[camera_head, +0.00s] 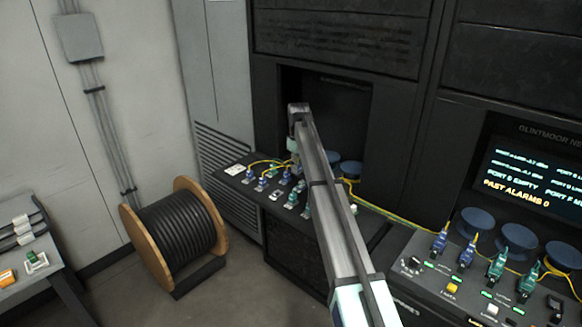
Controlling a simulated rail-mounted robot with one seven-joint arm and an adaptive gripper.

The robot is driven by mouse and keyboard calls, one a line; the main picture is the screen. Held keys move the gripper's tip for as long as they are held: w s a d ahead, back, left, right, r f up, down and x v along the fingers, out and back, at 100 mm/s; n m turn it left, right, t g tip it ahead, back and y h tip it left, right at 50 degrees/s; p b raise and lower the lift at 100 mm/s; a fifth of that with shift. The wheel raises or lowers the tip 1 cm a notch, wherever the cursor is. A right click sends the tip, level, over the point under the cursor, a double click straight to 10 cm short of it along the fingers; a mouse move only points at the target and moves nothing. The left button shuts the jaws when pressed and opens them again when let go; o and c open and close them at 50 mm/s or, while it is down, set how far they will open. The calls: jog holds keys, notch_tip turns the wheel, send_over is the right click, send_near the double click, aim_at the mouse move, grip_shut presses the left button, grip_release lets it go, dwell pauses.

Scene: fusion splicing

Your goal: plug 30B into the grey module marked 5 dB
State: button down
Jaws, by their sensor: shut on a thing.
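My arm reaches from the bottom of the view to the far console, and its wrist end points down over that console's panel. Only the upper part of my gripper (294,158) shows. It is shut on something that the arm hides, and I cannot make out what. Several blue and teal plugs stand in pale modules on the far panel, among them a blue plug (263,182) at the left and a teal plug (292,200) close to the arm. The labels are too small to read, so I cannot tell which plug is 30B or which module is marked 5 dB.
A near console (400,262) at the right carries blue and teal plugs with yellow cables. Yellow cables (370,208) run between the consoles. A cable drum (176,240) stands on the floor at the left. A grey bench (52,262) is at far left.

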jog(key=shift+d, duration=4.15)
jog(key=shift+s+a+f+b, duration=0.15)
jog(key=shift+f+b, duration=0.2)
jog(key=shift+f, duration=0.7)
jog(key=shift+s+d+f+b, duration=0.1)
jog(key=shift+f+b, duration=0.3)
jog(key=shift+f, duration=0.65)
jog(key=shift+s+a+f+b, duration=0.15)
jog(key=shift+f+b, duration=0.2)
jog(key=shift+f, duration=0.7)
jog(key=shift+d+f, duration=0.1)
jog(key=shift+f, duration=0.45)
jog(key=c, duration=0.8)
grip_release()
jog(key=shift+r, duration=0.1)
notch_tip(320, 180, up, 12)
jog(key=shift+f, duration=0.1)
